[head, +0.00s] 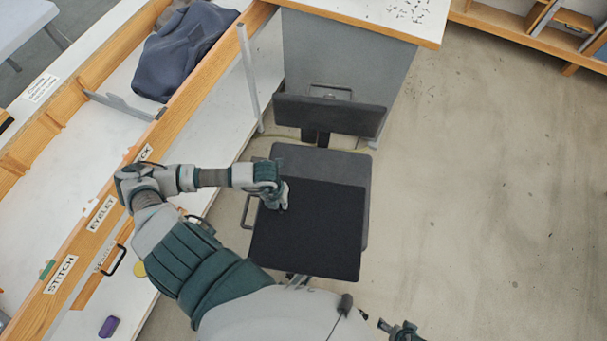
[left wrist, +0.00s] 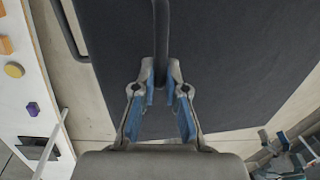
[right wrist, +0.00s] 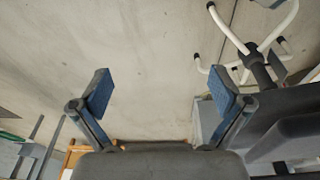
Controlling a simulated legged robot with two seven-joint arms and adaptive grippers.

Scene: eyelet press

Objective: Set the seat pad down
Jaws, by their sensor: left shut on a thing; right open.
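The seat pad (head: 310,235) is a black, flat square over the front part of a grey chair's seat (head: 355,165). It is shifted left and toward me, so a strip of the seat shows behind and right of it. I cannot tell whether it touches the seat. My left gripper (head: 278,197) is shut on the pad's dark strap-like grip (left wrist: 161,40) near its left side. The pad's surface (left wrist: 230,60) fills much of the left wrist view. My right gripper (head: 403,330) is open and empty; its spread fingers (right wrist: 162,95) show in the right wrist view.
The chair's backrest (head: 330,115) stands behind the seat, before a grey cabinet (head: 345,60). A wood-edged, labelled bench (head: 100,215) runs along the left, with dark cloth (head: 185,50). The chair's pale castor base (right wrist: 255,45) shows beside my right gripper. The floor (head: 480,190) at right is clear.

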